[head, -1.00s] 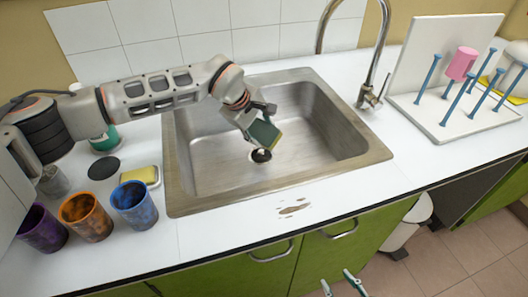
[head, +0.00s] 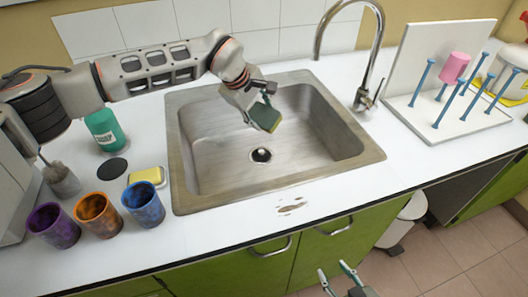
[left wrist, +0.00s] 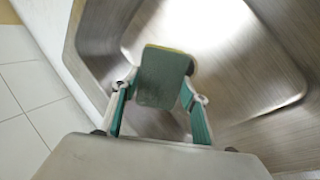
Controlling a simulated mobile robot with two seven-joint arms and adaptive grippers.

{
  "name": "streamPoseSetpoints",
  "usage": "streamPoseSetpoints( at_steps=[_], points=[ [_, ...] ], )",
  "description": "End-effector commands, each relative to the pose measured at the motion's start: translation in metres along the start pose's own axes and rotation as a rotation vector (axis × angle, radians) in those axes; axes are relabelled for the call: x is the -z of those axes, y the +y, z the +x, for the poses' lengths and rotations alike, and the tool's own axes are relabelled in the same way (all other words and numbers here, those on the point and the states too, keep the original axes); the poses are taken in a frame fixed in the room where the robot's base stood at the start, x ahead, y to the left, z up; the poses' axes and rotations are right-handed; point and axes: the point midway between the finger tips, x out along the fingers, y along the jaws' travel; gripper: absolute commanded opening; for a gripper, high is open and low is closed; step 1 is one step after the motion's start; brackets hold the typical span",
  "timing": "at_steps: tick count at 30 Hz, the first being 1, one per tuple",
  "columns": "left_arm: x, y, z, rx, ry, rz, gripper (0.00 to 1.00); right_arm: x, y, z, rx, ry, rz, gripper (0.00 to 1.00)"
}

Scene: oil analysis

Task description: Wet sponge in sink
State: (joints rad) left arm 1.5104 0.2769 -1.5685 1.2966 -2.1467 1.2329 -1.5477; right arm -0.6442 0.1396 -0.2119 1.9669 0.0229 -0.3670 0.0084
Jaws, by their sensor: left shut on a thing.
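The sponge (head: 264,117), green on one face with a yellow edge, is in my left gripper (head: 262,101) above the sink basin. In the left wrist view the sponge (left wrist: 163,77) sits between the two fingers of my left gripper (left wrist: 160,95), its green side toward the camera. The metal sink (head: 225,180) is empty, with a dark drain (head: 261,155) in its floor. The curved tap (head: 377,50) stands at the sink's back right corner. No water is visible. My right gripper (head: 342,281) shows at the bottom edge, fingers apart, below the counter.
Purple (head: 53,226), orange (head: 98,215) and blue (head: 143,204) cups stand left of the sink, near a yellow soap-like block (head: 147,176) and a green bottle (head: 105,130). A drying rack (head: 455,105) with a pink cup (head: 454,67) stands right. A brown stain (head: 291,206) marks the counter.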

Motion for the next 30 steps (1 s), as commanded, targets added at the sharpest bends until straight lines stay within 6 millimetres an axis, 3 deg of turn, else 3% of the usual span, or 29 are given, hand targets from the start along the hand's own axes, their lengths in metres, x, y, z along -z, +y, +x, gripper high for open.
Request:
streamPoseSetpoints(
  at_steps=[12,30],
  points=[
    [-0.001,0.015,-0.028,0.0,0.001,0.0,0.27,0.011,0.001,-0.009,0.001,-0.002,0.0,0.4],
    [-0.001,0.016,-0.029,0.0,0.0,0.0,0.27,0.018,0.002,-0.01,-0.001,0.008,0.0,0.4]
  ],
)
